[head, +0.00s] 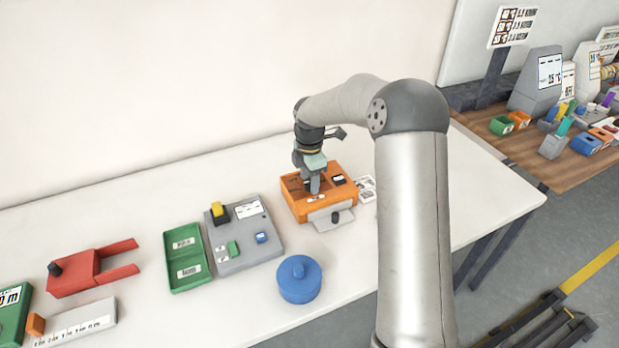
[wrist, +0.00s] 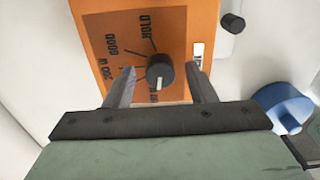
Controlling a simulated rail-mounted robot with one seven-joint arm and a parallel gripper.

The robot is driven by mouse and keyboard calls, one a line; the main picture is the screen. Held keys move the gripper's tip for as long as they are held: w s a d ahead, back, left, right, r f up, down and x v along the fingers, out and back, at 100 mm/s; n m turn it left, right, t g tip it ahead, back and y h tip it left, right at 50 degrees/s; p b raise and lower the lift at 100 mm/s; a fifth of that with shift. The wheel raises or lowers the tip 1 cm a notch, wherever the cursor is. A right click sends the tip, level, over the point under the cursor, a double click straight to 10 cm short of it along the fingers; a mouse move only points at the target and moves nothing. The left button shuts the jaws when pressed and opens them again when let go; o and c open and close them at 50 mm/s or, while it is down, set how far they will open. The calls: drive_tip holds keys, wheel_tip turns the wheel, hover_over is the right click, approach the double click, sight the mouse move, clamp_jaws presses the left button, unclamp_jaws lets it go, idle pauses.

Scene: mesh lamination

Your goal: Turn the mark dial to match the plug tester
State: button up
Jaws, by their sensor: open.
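The mark dial is a black knob (wrist: 160,70) on the brown panel of an orange box (head: 323,213). Its white pointer line points toward the bottom of the wrist view. The panel reads HOLD and GOOD, with other words partly hidden or unclear. My gripper (head: 312,186) is over the orange box. In the wrist view its open fingers (wrist: 162,71) stand on both sides of the knob, with gaps visible. A grey device (head: 262,252) with yellow, green and blue parts and a white label may be the plug tester; its reading is too small to tell.
A blue round lidded thing (head: 299,281) stands in front of the grey device. A green tray (head: 188,283) and a red forked tool (head: 80,273) lie to the left. A grey plate with a black knob (head: 334,218) projects from the box's front.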

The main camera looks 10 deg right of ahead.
drive_tip(key=shift+f, duration=0.25)
drive_tip(key=c, duration=1)
drive_tip(key=shift+o, duration=0.2)
